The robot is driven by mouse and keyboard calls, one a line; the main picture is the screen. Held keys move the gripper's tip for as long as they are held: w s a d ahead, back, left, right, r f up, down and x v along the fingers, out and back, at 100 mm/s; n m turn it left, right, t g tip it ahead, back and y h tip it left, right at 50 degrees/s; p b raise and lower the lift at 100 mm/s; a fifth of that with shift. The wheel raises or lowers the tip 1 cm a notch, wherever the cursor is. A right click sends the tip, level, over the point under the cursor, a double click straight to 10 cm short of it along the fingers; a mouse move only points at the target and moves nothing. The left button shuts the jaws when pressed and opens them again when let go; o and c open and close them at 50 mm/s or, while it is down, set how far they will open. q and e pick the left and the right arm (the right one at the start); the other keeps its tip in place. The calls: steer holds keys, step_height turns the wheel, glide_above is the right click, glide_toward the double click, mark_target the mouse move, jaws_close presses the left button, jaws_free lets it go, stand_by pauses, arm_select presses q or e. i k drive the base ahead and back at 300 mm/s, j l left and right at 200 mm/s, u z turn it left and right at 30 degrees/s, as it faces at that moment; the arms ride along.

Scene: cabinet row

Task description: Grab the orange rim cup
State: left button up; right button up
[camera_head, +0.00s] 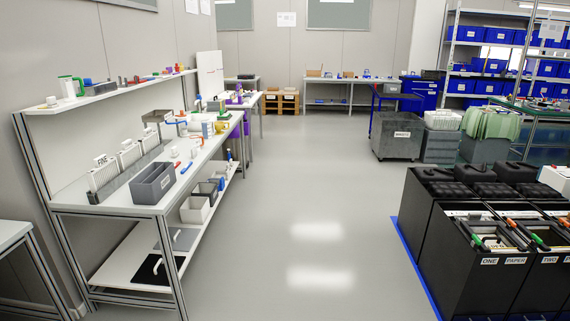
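I cannot make out an orange rim cup for certain. A small white and orange item (207,130) stands on the left workbench, too small to tell if it is a cup. A white and green mug-like container (70,87) stands on the upper shelf, with no orange rim visible. Neither of my grippers is in view.
The left workbench (120,208) holds a grey bin (153,184), upright white holders (104,176) and many small items. Black bins (488,275) stand at the right, with a grey cart (397,138) farther back. The floor (300,215) between is clear.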

mark_target(194, 140)
steer(key=i+u, duration=0.1)
steer(key=i, duration=0.9)
steer(key=i+l+u, duration=0.1)
steer(key=i, duration=0.9)
